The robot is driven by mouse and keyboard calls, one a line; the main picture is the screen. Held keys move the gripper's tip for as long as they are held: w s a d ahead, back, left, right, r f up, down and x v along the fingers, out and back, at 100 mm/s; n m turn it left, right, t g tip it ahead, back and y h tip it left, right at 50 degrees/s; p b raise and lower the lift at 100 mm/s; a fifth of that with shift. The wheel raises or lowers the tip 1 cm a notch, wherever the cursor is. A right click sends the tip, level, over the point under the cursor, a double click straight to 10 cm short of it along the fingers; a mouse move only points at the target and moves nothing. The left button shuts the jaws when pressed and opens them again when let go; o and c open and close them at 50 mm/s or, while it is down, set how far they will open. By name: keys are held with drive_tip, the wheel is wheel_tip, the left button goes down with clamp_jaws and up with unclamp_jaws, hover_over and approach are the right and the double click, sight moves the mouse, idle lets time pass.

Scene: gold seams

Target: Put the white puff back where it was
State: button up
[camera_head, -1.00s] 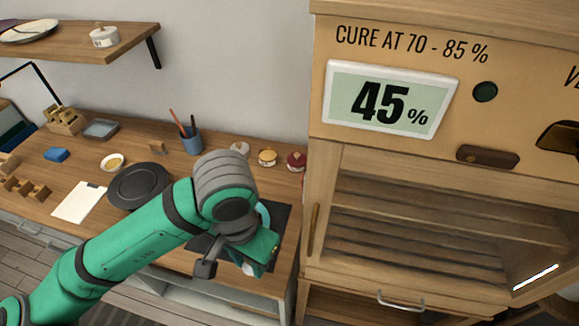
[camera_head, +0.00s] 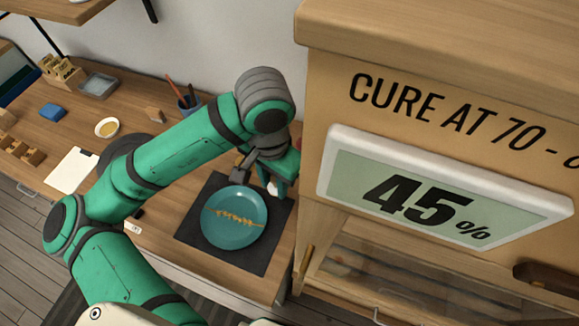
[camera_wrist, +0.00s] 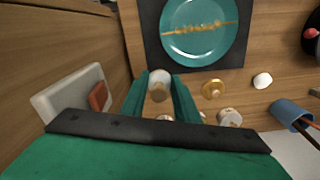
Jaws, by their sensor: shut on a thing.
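The white puff (camera_wrist: 160,77) is between the two green fingers of my gripper (camera_wrist: 160,88) in the wrist view, with a tan part showing by it. In the head view the puff (camera_head: 272,188) shows as a small white patch under my gripper (camera_head: 275,180). My gripper is shut on it, by the back right corner of the dark mat (camera_head: 192,228). The teal plate (camera_head: 235,232) with a gold seam lies on the mat, clear of the gripper. The gap between puff and table cannot be judged.
The wooden cabinet (camera_head: 330,100) with its 45% display stands close on the right. In the wrist view, a gold-lidded jar (camera_wrist: 212,88), a pale jar (camera_wrist: 229,117), a small white object (camera_wrist: 262,80) and a blue cup (camera_wrist: 290,112) stand near my gripper.

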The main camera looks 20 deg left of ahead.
drive_tip(key=w+f, duration=0.2)
drive_tip(key=w, duration=0.1)
drive_tip(key=w+f, duration=0.2)
drive_tip(key=w, duration=0.1)
drive_tip(key=w+f, duration=0.3)
drive_tip(key=shift+w+a, duration=0.15)
drive_tip(key=shift+a, duration=0.1)
drive_tip(key=shift+w+f, duration=0.35)
drive_tip(key=shift+f, duration=0.15)
drive_tip(key=shift+w+a+f, duration=0.1)
drive_tip(key=shift+w+f, duration=0.05)
drive_tip(key=shift+f, duration=1.6)
drive_tip(key=shift+f, duration=0.2)
drive_tip(key=o, duration=0.9)
wheel_tip(320, 180, up, 12)
drive_tip(key=shift+r, duration=0.25)
